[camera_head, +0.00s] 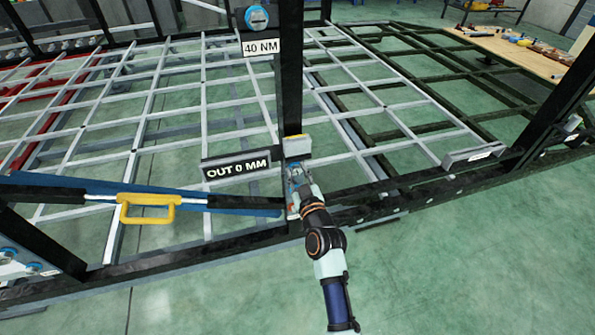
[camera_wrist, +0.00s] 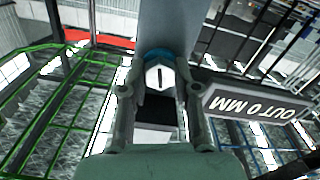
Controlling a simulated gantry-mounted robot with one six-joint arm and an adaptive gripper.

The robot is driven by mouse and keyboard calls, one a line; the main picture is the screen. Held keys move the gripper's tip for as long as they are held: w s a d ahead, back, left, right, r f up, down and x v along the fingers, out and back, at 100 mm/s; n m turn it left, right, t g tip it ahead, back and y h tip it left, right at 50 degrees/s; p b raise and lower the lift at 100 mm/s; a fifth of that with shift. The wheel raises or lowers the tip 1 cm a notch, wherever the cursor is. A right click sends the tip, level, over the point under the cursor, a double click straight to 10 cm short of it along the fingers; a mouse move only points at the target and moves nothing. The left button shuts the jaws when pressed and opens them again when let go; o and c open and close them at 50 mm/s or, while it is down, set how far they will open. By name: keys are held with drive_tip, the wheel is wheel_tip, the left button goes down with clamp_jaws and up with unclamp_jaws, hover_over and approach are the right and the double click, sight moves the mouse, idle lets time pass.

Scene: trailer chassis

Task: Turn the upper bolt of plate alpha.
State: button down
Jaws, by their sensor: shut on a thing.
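In the wrist view, a pale hexagonal bolt head (camera_wrist: 159,75) with a dark line on its face sits in front of a blue ring (camera_wrist: 158,55). My gripper (camera_wrist: 160,88) has one finger on each side of the bolt head and is shut on it. In the head view, my gripper (camera_head: 295,178) is at the dark post, just below a small grey block (camera_head: 297,146). The bolt is hidden there by my gripper. I cannot read any plate name, so I cannot tell which plate or bolt position this is.
A sign reading "OUT 0 MM" (camera_head: 236,166) stands close left of my gripper. A "40 NM" label (camera_head: 259,48) hangs higher on the post, under a blue round piece (camera_head: 256,18). A bar with a yellow handle (camera_head: 146,208) lies left. Grey grating (camera_head: 205,100) spreads behind.

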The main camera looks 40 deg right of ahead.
drive_tip(key=m, duration=0.3)
drive_tip(key=m+p, duration=0.1)
drive_tip(key=shift+r+m, duration=0.3)
drive_tip(key=m+p, duration=0.1)
drive_tip(key=m, duration=0.2)
drive_tip(key=shift+m, duration=0.4)
drive_tip(key=m+p, duration=0.1)
drive_tip(key=m, duration=0.3)
drive_tip(key=m+p, duration=0.1)
drive_tip(key=m, duration=0.3)
drive_tip(key=m+p, duration=0.1)
drive_tip(key=m, duration=0.3)
drive_tip(key=shift+m, duration=0.3)
drive_tip(key=m+p, duration=0.1)
drive_tip(key=m, duration=0.2)
drive_tip(key=shift+r+m, duration=0.1)
drive_tip(key=shift+m, duration=0.2)
drive_tip(key=m, duration=0.4)
drive_tip(key=shift+p, duration=0.3)
drive_tip(key=m, duration=0.3)
drive_tip(key=shift+m, duration=0.4)
drive_tip(key=shift+m+p, duration=0.3)
